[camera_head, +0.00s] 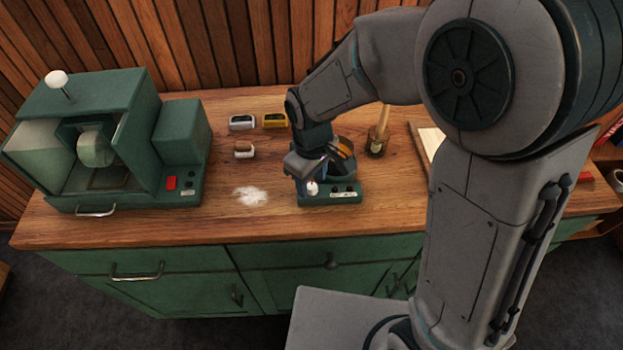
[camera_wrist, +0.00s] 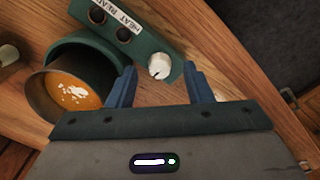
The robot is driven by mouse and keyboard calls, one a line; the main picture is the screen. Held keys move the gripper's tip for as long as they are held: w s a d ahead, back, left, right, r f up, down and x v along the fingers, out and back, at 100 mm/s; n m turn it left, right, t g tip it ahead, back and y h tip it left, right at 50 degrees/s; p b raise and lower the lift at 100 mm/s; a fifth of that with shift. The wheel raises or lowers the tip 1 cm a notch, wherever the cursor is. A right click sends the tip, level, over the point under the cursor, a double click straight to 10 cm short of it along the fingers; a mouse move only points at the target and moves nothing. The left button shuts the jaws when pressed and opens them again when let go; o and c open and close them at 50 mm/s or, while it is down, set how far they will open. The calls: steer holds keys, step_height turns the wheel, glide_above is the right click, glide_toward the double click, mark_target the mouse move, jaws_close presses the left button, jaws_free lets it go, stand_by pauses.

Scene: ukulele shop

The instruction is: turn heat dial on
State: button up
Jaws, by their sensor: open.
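The heat dial is a white knob (camera_wrist: 160,66) on the front panel of a small green heater (camera_wrist: 140,42). In the wrist view a label reading "HEAT READY" and two dark round fittings sit beside it. The knob also shows in the head view (camera_head: 312,188) at the left of the heater's front (camera_head: 345,191). My gripper (camera_wrist: 158,78) is open, its two blue fingers on either side of the knob with gaps to both. I cannot tell whether the fingertips reach to the knob's depth. In the head view my gripper (camera_head: 304,172) covers part of the heater.
A round pot (camera_wrist: 72,95) with amber contents sits on the heater. A large green machine (camera_head: 100,140) stands at the left. White powder (camera_head: 250,195) lies on the wooden counter (camera_head: 140,222).

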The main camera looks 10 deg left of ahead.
steer(key=shift+f, duration=0.6)
steer(key=c, duration=1)
